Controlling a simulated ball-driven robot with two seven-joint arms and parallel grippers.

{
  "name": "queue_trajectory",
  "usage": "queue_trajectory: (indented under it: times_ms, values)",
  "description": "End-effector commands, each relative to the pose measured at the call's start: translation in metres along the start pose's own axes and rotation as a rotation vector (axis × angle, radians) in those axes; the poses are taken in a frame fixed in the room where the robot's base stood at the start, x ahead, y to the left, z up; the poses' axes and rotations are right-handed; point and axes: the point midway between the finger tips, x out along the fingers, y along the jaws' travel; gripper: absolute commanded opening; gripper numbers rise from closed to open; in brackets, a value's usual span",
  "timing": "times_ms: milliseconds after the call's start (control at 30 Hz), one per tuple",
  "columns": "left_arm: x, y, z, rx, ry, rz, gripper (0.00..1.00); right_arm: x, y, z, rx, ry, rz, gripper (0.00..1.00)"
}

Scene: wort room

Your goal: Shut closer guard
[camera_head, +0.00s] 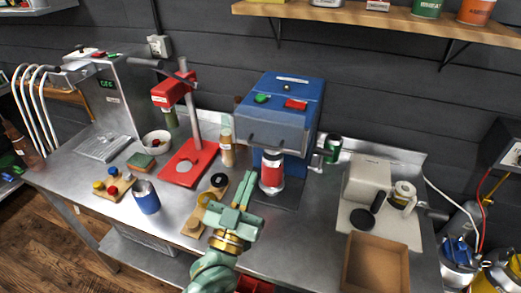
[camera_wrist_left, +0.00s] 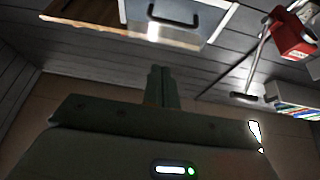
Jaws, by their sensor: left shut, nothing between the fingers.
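The closer is the blue machine (camera_head: 284,98) at the middle back of the steel bench, with a green and a red button on top. Its grey guard (camera_head: 272,133) sits raised across the upper front, leaving the red can (camera_head: 271,172) below uncovered. In the left wrist view a panel with a dark handle (camera_wrist_left: 174,17) shows at the top, apparently the guard. My left gripper (camera_head: 248,180) is shut and empty, in front of and left of the can, below the guard and apart from it. It also shows in the wrist view (camera_wrist_left: 158,72). My right gripper is not in view.
A red press (camera_head: 183,160) and a brown bottle (camera_head: 227,148) stand left of the closer. A blue cup (camera_head: 146,197) is nearer the front left. At right are a white machine (camera_head: 367,178) and an open cardboard box (camera_head: 376,264). A shelf (camera_head: 380,17) hangs above.

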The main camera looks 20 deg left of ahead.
Motion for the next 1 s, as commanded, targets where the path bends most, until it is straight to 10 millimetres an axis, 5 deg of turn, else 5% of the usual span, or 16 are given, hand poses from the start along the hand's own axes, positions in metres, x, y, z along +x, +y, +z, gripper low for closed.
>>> queue_trajectory:
  times_ms: [267, 633, 800, 1000]
  values:
    - [0.025, -0.006, -0.008, -0.028, 0.051, -0.041, 0.00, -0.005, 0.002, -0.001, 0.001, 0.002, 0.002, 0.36]
    - [0.102, -0.009, -0.012, -0.027, 0.050, -0.039, 0.00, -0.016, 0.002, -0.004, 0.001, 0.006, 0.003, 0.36]
    - [0.094, -0.008, 0.016, -0.026, 0.044, -0.037, 0.00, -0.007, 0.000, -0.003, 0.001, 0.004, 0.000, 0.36]
    - [0.090, -0.007, 0.028, -0.027, 0.045, -0.038, 0.00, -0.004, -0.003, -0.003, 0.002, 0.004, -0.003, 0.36]
